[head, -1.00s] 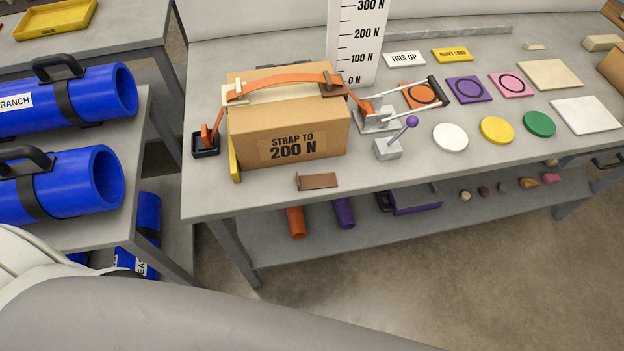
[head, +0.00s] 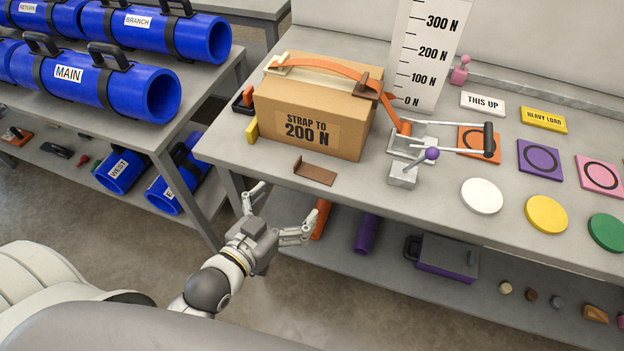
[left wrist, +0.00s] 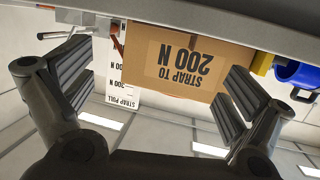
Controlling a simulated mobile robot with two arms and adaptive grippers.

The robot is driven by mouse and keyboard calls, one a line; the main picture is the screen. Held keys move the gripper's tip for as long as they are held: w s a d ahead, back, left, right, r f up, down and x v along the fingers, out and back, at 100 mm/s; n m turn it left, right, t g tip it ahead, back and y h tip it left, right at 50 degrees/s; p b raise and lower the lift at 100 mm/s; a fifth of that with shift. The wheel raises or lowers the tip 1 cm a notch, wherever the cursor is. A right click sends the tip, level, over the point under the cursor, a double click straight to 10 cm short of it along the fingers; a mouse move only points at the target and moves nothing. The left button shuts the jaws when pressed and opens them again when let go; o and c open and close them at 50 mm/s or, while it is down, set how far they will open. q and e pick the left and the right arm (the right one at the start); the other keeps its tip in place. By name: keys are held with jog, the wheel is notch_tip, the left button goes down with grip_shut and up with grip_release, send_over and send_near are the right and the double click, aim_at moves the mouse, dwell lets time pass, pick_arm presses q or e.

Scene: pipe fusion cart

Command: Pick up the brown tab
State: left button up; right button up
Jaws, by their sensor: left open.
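The brown tab (head: 315,172) is a small L-shaped piece lying on the grey table top, in front of the cardboard box (head: 310,104) marked "STRAP TO 200 N". My left gripper (head: 281,208) is open and empty, off the table's front edge, below and left of the tab in the head view. In the left wrist view the open fingers (left wrist: 150,95) frame the box (left wrist: 185,65), which appears upside down beyond the table edge. My right gripper is not in view.
The table's front edge (head: 400,213) lies between my left gripper and the tab. A lever block (head: 403,174) with a purple knob stands right of the tab. A lower shelf holds an orange cylinder (head: 321,219) and a purple cylinder (head: 366,233). Blue pipes (head: 140,92) lie at left.

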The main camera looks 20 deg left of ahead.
aim_at(311, 180)
pick_arm(q)
jog(key=x, duration=0.4)
jog(key=r+p+x, duration=0.1)
jog(key=x, duration=0.1)
jog(key=shift+w+a+f, duration=0.1)
jog(key=shift+w+a, duration=0.1)
jog(key=p+x, duration=0.1)
jog(key=x, duration=0.3)
jog(key=shift+w, duration=0.35)
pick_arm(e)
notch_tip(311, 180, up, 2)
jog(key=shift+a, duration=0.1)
pick_arm(q)
jog(key=shift+c, duration=0.4)
jog(key=c, duration=0.5)
